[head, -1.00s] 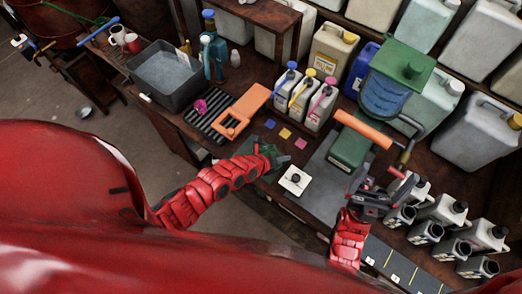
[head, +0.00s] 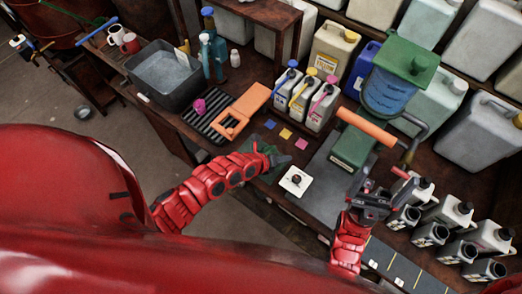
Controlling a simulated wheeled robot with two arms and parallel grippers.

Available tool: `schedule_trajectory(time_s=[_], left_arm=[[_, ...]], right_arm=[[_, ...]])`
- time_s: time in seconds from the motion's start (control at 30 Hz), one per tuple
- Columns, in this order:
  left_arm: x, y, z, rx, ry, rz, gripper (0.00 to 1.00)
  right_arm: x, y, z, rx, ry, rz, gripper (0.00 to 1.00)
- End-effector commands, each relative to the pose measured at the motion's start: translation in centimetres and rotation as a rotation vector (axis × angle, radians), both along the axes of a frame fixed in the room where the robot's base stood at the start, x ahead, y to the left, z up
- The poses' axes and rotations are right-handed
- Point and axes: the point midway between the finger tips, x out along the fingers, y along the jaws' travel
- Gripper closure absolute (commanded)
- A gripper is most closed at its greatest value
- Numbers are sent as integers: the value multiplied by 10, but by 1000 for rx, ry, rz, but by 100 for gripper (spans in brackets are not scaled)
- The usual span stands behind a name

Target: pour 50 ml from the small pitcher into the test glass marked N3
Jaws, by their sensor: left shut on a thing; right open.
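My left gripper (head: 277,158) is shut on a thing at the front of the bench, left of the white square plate. A dark green shape shows at its fingers, but I cannot tell whether it is the small pitcher. A small dark round thing (head: 296,180) stands on the white square plate (head: 290,187); I cannot tell whether it is the test glass, and no N3 mark is readable. My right gripper (head: 372,196) is open over the dark mat, right of the plate, with no held thing visible.
A green apparatus with an orange bar (head: 365,127) stands behind my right gripper. Bottles with blue, yellow and pink tops (head: 299,97) stand at the back. Several grey containers (head: 455,250) crowd the right. A rack (head: 213,124) and grey basin (head: 168,75) are at left.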

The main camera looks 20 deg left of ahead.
Motion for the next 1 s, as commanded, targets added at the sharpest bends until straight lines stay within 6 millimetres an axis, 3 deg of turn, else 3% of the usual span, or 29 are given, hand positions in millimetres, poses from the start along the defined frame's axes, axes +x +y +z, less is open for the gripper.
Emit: schedule_trajectory(time_s=[0.83, 1.0], left_arm=[[3, 3, -3, -46, 39, 3, 100], [-4, -4, 9, -5, 12, -9, 100]], right_arm=[[0, 0, -24, 0, 0, 0, 0], [0, 0, 9, 0, 0, 0, 0]])
